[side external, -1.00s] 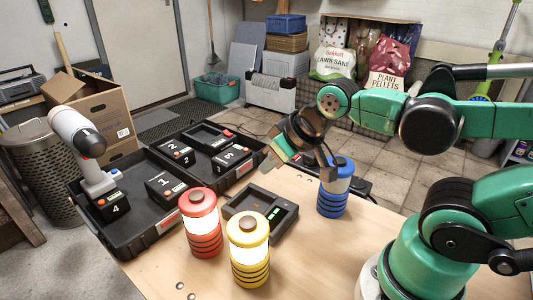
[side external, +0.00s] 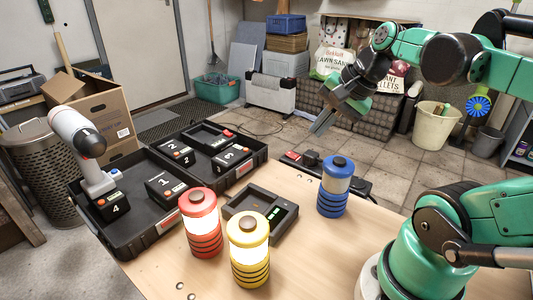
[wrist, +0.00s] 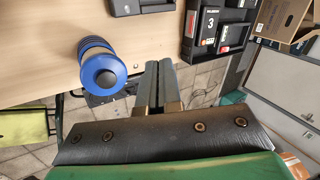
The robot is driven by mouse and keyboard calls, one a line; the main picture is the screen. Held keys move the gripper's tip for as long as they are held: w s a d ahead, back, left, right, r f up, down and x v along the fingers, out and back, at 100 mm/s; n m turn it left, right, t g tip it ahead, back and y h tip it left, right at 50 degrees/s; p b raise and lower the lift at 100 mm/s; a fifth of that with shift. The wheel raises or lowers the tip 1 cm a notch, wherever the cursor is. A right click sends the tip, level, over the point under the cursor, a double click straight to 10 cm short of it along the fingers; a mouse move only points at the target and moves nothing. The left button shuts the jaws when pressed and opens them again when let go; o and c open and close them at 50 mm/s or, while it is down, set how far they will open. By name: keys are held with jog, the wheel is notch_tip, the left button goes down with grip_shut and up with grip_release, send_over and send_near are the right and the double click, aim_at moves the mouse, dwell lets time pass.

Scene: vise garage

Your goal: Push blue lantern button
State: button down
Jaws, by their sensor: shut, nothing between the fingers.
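The blue lantern (side external: 334,187) stands upright near the far right edge of the table, its middle band unlit grey. Its round button sits on top (side external: 339,161). In the wrist view the blue lantern (wrist: 102,68) shows from above, left of my fingers, with the button (wrist: 106,79) visible. My gripper (side external: 319,124) is shut and empty, above and beyond the lantern, apart from it. In the wrist view my gripper (wrist: 160,64) has its two fingers together. The red lantern (side external: 203,225) and the yellow lantern (side external: 248,250) stand lit at the front.
A black charger tray (side external: 262,212) lies left of the blue lantern. Black crates (side external: 150,222) with numbered battery packs and a white-and-black drill (side external: 80,135) stand at the left. A black power strip (side external: 310,158) lies behind the lantern.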

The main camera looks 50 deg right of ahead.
aim_at(343, 160)
jog(key=s+d+r+m+t, duration=0.1)
jog(key=s+d+r+m, duration=0.2)
jog(key=m, duration=0.6)
jog(key=shift+s+d+r, duration=0.3)
jog(key=shift+d+r, duration=0.05)
jog(key=shift+r, duration=0.55)
jog(key=shift+f, duration=0.1)
jog(key=shift+f, duration=4.35)
jog(key=shift+f, duration=0.15)
jog(key=shift+f, duration=0.25)
jog(key=shift+f, duration=0.45)
jog(key=shift+r, duration=0.85)
